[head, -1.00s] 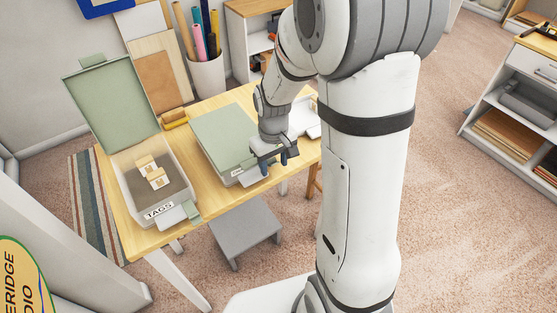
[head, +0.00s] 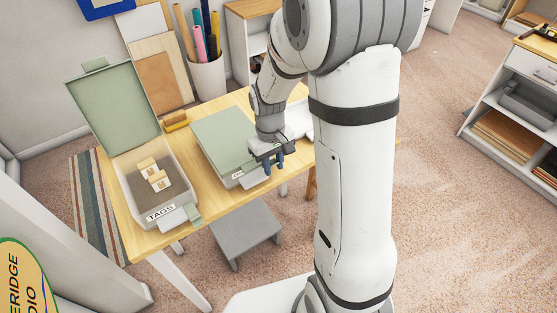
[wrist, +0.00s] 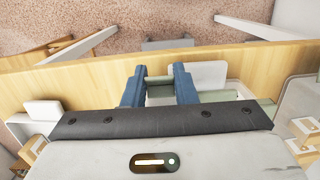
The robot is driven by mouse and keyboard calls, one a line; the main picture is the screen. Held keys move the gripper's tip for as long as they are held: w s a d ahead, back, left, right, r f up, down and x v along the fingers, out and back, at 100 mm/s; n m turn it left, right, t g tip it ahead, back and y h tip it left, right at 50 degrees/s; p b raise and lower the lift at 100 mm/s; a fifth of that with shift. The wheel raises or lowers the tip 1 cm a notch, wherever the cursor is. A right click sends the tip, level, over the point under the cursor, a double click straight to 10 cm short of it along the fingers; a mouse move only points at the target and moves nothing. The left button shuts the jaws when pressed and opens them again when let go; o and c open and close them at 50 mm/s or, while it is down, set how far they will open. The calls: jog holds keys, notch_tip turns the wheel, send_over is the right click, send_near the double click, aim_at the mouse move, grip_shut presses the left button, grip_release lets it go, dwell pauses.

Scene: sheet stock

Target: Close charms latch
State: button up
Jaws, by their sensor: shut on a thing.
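The middle box has its green lid (head: 222,138) down and stands on the wooden table. A small label on its front is too small to read. A pale latch flap (head: 256,178) sticks out from the box's front; it also shows in the wrist view (wrist: 208,74). My gripper (head: 273,163) is at the box's front right, by this flap. In the wrist view, its blue fingers (wrist: 158,82) stand apart with a grey-green strip of the latch between them. The strip's exact contact with the fingers is partly hidden.
A box labelled TAGS (head: 162,216) stands open at the left, its green lid (head: 112,104) raised, small tags inside. A grey stool (head: 246,232) stands in front. Another pale box is partly hidden behind my arm.

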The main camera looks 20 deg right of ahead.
jog(key=shift+w+r+g, duration=0.15)
jog(key=shift+w+g, duration=0.05)
jog(key=shift+g, duration=0.1)
jog(key=o, duration=1)
jog(key=shift+s, duration=0.15)
jog(key=shift+w+a+r, duration=0.1)
jog(key=shift+w+r, duration=0.05)
jog(key=shift+r, duration=1.15)
jog(key=shift+w+r, duration=0.2)
jog(key=shift+r, duration=1.05)
jog(key=shift+w+a+r, duration=0.1)
jog(key=shift+w+r, duration=0.05)
jog(key=shift+r, duration=1.15)
